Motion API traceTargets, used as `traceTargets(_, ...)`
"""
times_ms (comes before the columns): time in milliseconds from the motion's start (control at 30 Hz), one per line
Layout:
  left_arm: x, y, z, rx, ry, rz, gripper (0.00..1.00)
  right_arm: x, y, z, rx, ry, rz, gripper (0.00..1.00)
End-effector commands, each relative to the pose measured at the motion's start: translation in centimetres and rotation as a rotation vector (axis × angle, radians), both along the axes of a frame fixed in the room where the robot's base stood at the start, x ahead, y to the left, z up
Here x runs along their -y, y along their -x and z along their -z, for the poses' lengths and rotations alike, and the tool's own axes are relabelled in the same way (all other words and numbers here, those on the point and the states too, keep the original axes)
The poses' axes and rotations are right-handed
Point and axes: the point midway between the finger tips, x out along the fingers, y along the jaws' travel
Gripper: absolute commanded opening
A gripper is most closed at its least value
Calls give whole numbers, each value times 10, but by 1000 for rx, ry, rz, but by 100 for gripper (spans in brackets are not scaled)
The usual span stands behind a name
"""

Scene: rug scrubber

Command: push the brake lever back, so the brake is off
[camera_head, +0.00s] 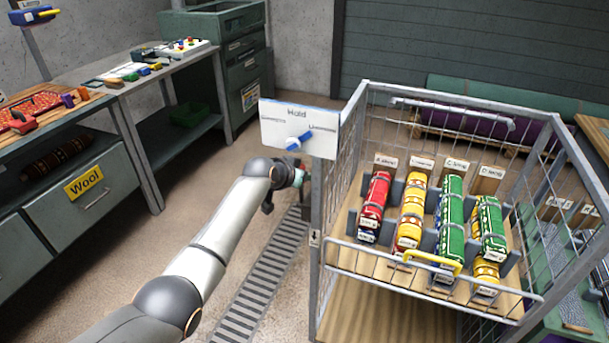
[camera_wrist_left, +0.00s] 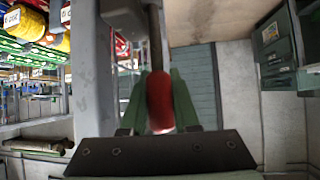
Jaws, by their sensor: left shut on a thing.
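The brake lever shows in the left wrist view as a red grip (camera_wrist_left: 160,103) on a dark rod. My left gripper's green fingers (camera_wrist_left: 159,82) stand on both sides of the red grip and are shut on it. In the head view my left gripper (camera_head: 296,180) is low beside the front left post of the wire cage cart (camera_head: 317,205). My right gripper is in neither view.
A white sign reading "Hold" with a blue knob (camera_head: 298,142) sits on the cart's corner above my gripper. Rolled rugs (camera_head: 411,210) lie on the cart's shelf. A floor grate (camera_head: 262,282) runs beside the cart. Workbenches with a "Wool" drawer (camera_head: 80,205) stand at left.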

Motion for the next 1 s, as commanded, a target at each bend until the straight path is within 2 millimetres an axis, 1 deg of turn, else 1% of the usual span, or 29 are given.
traceTargets(33,-1,0,2,-8,-7,0,0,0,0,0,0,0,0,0)
traceTargets(467,-1,-1,2,-15,-8,0,0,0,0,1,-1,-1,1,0)
traceTargets(500,-1,0,2,-15,-8,0,32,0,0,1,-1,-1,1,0)
traceTargets(567,0,-1,2,-14,-8,0,39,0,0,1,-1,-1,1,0)
traceTargets(600,0,-1,2,-14,-8,0,42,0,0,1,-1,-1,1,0)
traceTargets(867,0,-1,1,-12,-5,0,42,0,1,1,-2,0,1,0)
traceTargets(1000,-2,3,-3,-12,-4,1,42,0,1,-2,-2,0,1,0)
